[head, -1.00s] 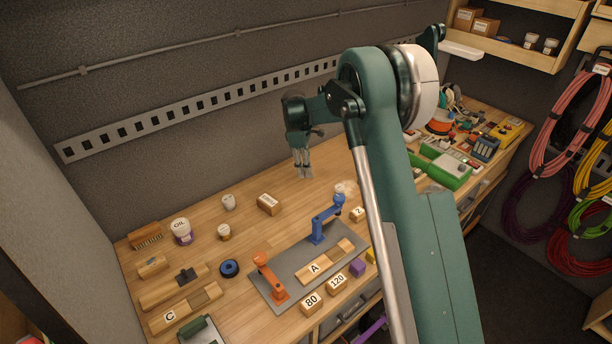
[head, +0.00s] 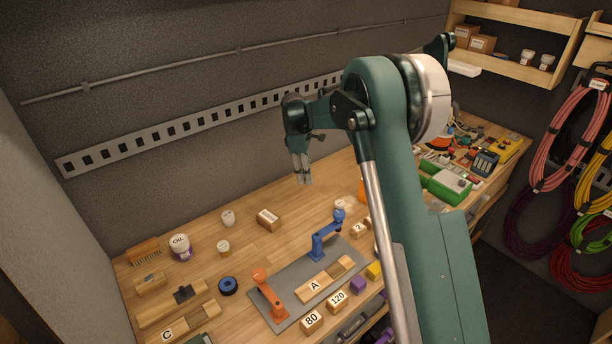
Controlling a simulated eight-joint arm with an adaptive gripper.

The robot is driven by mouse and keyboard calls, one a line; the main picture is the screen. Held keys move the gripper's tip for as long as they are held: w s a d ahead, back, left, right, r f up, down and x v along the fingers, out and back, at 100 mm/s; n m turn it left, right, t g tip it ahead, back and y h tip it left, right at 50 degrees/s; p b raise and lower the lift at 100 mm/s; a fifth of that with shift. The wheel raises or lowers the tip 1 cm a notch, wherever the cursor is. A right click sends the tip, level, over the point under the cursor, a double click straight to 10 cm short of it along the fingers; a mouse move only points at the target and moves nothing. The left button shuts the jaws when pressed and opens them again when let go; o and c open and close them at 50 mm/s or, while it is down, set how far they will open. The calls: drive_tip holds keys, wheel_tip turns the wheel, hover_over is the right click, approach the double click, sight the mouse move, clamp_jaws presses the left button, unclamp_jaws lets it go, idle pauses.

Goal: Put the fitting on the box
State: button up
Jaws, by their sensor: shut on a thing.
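A small brown box (head: 269,219) with a white label sits on the wooden bench in the head view, behind the grey mat. My gripper (head: 304,181) points down, up and to the right of the box in the picture, apart from it and seemingly above the bench. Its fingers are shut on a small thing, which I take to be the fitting. The fingers hide most of it, so its shape and colour cannot be told.
A grey mat (head: 258,297) carries an orange clamp-like stand (head: 268,292) and a blue one (head: 326,237). Left of the box are a white jar (head: 228,217) and an OIL tub (head: 180,246). Bare bench lies around the box.

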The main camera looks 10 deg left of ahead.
wheel_tip(320, 180, up, 5)
drive_tip(key=n+p, duration=0.1)
hover_over(270, 216)
drive_tip(key=shift+s+a+f, duration=0.1)
drive_tip(key=shift+a, duration=0.25)
drive_tip(key=shift+f+p, duration=0.4)
drive_tip(key=shift+f, duration=2.7)
drive_tip(key=shift+f, duration=1.9)
drive_tip(key=shift+f, duration=0.2)
drive_tip(key=o, duration=0.9)
drive_tip(key=shift+r, duration=0.1)
